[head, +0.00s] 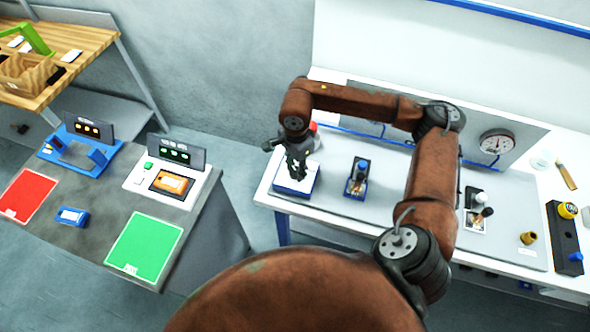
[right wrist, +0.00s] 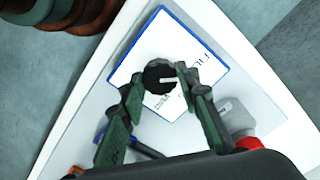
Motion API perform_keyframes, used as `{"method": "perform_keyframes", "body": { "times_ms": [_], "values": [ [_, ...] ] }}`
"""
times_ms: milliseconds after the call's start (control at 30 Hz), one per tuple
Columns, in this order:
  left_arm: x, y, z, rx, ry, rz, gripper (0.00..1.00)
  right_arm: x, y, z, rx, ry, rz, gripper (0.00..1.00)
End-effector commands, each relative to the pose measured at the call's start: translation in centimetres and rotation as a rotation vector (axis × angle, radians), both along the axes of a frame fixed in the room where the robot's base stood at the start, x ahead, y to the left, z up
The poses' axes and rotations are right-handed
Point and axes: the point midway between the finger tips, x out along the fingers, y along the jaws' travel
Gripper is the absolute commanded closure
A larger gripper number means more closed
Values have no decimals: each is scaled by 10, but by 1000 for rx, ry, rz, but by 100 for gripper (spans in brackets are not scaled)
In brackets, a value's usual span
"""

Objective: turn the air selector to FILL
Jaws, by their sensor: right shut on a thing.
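The air selector is a round black knob (right wrist: 157,72) with a white mark, on a white plate with a blue edge (right wrist: 186,28). Lettering that reads like FILL shows at the plate's right in the right wrist view. The knob's mark points roughly right there; I cannot tell if it lines up with the lettering. In the head view the plate (head: 309,182) is at the bench's left end, the knob hidden by my right gripper (head: 297,172). In the right wrist view this gripper (right wrist: 158,79) is shut on the knob, a finger on each side. My left gripper is not in view.
A red-topped part (head: 314,127) stands just behind the selector. A blue-based fitting (head: 357,178) is to its right, with a gauge (head: 497,143) on the back panel. The other table (head: 80,238) stands left, across a floor gap.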

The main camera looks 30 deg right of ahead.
Motion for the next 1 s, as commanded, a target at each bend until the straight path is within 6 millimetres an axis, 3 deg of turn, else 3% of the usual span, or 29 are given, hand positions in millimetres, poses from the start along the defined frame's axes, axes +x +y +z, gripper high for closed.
{"method": "perform_keyframes", "body": {
  "times_ms": [467,500,733,1000],
  "values": [
    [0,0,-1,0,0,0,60,-1,0,0,1,4,15,94],
    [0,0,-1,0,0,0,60,-1,0,0,1,4,15,68],
    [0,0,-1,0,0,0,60,-1,0,0,1,2,13,53],
    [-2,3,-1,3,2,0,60,0,0,1,0,1,12,53]
  ]
}}
